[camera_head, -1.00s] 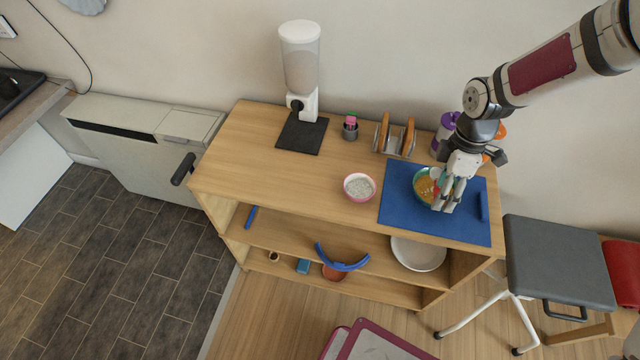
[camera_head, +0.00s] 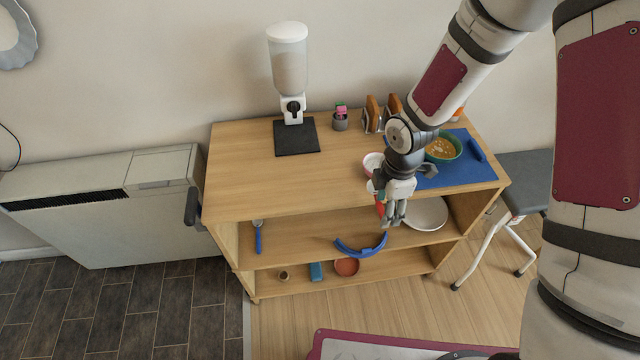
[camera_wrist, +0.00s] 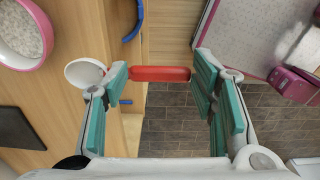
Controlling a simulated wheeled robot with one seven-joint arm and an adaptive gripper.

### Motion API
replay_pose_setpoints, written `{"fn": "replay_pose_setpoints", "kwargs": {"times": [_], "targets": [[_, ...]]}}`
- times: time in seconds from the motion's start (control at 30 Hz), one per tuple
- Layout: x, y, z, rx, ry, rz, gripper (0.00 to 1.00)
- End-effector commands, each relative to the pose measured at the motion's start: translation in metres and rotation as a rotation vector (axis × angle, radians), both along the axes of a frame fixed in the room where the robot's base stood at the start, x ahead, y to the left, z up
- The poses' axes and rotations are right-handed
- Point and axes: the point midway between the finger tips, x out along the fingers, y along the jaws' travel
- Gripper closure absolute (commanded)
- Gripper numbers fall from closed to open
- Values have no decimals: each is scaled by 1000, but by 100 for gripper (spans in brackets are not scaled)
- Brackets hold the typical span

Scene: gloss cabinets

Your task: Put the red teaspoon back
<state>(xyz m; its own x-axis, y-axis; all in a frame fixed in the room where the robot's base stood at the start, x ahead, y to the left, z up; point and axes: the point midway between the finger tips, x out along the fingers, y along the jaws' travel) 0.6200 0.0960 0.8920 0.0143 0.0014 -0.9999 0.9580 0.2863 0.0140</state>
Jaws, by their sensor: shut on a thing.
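My gripper (camera_head: 393,218) is shut on the red teaspoon, in front of the wooden cabinet's (camera_head: 300,185) front edge. In the wrist view the teaspoon's red handle (camera_wrist: 160,74) lies crosswise between the fingertips, and a pale round bowl (camera_wrist: 85,72) shows beyond the left finger. In the head view only a bit of red (camera_head: 380,204) shows beside the fingers. A green bowl of orange-yellow food (camera_head: 442,147) stands on the blue mat (camera_head: 462,174) on the cabinet top. The pink-rimmed bowl (camera_head: 372,163) is partly hidden behind my arm.
The upper shelf holds a blue-handled utensil (camera_head: 258,238), a blue curved piece (camera_head: 360,250) and a white plate (camera_head: 428,213). A dispenser (camera_head: 289,75), small grey cup (camera_head: 340,122) and toast rack (camera_head: 374,114) stand on top. A grey stool (camera_head: 526,180) is at the right.

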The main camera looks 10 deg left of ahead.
Motion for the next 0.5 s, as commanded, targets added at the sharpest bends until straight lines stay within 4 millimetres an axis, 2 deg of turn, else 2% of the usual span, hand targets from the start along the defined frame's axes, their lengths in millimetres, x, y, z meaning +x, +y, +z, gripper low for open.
{"fn": "replay_pose_setpoints", "kwargs": {"times": [0.17, 0.5], "targets": [[17, 14, -3, 2, -5, 0, 77], [79, 69, -11, 2, -3, 1, 77]]}}
